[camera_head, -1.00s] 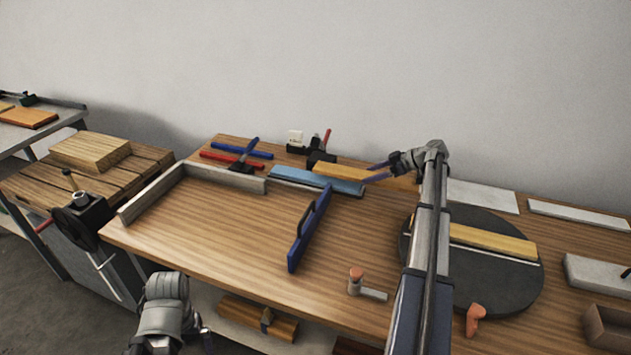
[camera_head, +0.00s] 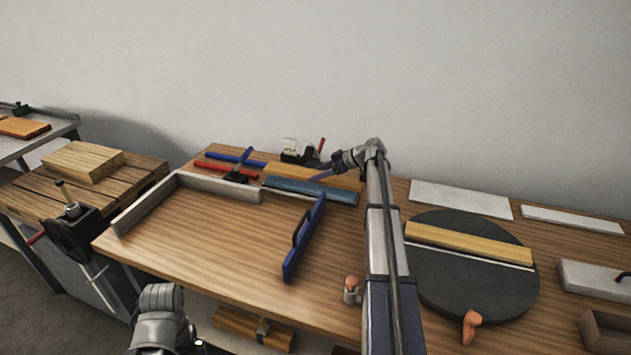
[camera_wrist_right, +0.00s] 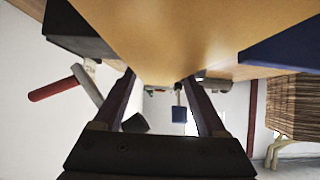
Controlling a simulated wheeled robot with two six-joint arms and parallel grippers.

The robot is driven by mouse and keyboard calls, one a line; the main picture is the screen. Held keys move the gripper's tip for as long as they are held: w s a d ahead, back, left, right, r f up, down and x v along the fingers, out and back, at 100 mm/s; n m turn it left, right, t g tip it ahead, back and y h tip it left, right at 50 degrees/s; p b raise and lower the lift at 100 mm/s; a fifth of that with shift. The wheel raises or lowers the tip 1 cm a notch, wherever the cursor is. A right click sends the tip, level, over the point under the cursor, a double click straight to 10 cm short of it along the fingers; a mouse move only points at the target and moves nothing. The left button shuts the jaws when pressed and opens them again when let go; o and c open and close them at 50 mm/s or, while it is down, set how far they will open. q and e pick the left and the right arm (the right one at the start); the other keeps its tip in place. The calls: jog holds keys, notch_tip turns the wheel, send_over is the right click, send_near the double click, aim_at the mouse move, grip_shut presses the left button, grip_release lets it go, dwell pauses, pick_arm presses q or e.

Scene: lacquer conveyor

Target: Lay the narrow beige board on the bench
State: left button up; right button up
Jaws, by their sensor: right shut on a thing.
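The narrow beige board (camera_head: 343,179) is at the back of the bench (camera_head: 215,230), behind a grey-blue strip (camera_head: 305,189). My right gripper (camera_head: 322,170) is shut on it. In the right wrist view the board (camera_wrist_right: 165,35) fills the top, its edge between the two fingertips (camera_wrist_right: 158,78). I cannot tell whether the board touches the bench. Another yellowish board (camera_head: 468,243) lies across the dark round disc (camera_head: 460,285) at the right. My left arm shows at the bottom left, but its fingers are not clear.
A blue fence with a handle (camera_head: 305,240) stands mid-bench. A grey L-shaped rail (camera_head: 145,205) borders the left. Red and blue bars (camera_head: 230,160) lie at the back left. Pale panels (camera_head: 460,198) lie at the back right. The middle left of the bench is clear.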

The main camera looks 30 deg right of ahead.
aim_at(315, 187)
jog(key=shift+w, duration=0.1)
jog(key=shift+w+a, duration=0.25)
notch_tip(315, 187, down, 4)
jog(key=b, duration=0.3)
jog(key=shift+w+a+r+b, duration=0.1)
jog(key=shift+w+a+b, duration=0.05)
jog(key=shift+b, duration=0.2)
jog(key=shift+r, duration=0.15)
jog(key=o, duration=1.2)
jog(key=shift+f, duration=0.2)
jog(key=o, duration=0.4)
jog(key=shift+r, duration=0.1)
